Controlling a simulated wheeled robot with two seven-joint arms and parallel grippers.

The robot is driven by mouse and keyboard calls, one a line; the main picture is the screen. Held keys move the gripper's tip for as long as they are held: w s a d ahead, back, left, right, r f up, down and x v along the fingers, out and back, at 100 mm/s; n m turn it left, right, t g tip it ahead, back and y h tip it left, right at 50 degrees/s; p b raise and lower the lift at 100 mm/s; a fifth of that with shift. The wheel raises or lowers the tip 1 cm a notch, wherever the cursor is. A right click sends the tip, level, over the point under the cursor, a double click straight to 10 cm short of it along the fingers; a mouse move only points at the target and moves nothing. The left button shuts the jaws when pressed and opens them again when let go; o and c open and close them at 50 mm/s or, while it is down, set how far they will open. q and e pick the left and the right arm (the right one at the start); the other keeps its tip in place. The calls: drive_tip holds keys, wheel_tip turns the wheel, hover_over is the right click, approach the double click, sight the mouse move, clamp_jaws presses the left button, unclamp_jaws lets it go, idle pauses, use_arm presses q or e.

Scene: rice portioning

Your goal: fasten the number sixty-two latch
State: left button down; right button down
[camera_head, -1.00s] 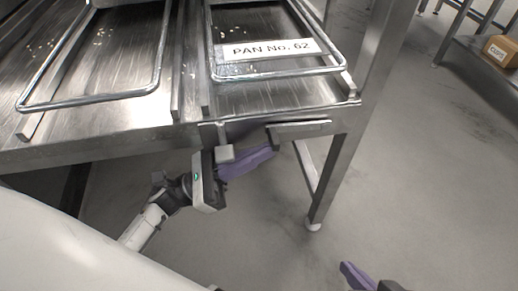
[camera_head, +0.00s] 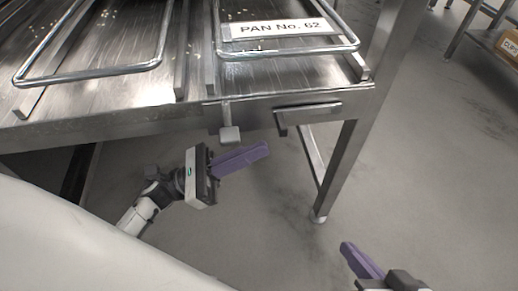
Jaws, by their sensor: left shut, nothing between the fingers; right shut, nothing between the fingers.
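The pan with the label "PAN No. 62" (camera_head: 278,28) lies on the steel table at the top middle, its wire handle towards me. Below it on the table's front edge is the latch: a small grey block on a short stem (camera_head: 229,134) hangs down, and a grey bar-shaped catch (camera_head: 307,113) sits to its right. My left gripper (camera_head: 266,149) is shut and empty, its purple fingers below and in front of the latch, apart from it. My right gripper (camera_head: 346,247) is shut and empty at the lower right, over the floor, far from the latch.
Another wire handle (camera_head: 88,80) lies on the table at the left, with a raised metal rail between the two. A table leg (camera_head: 335,170) stands right of the latch. A cardboard box (camera_head: 508,46) sits on a rack at the far right. The floor between is clear.

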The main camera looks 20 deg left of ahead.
use_arm(q)
drive_tip(key=v, duration=0.8)
drive_tip(key=shift+s+a, duration=0.2)
drive_tip(key=shift+a, duration=0.1)
drive_tip(key=shift+f, duration=0.1)
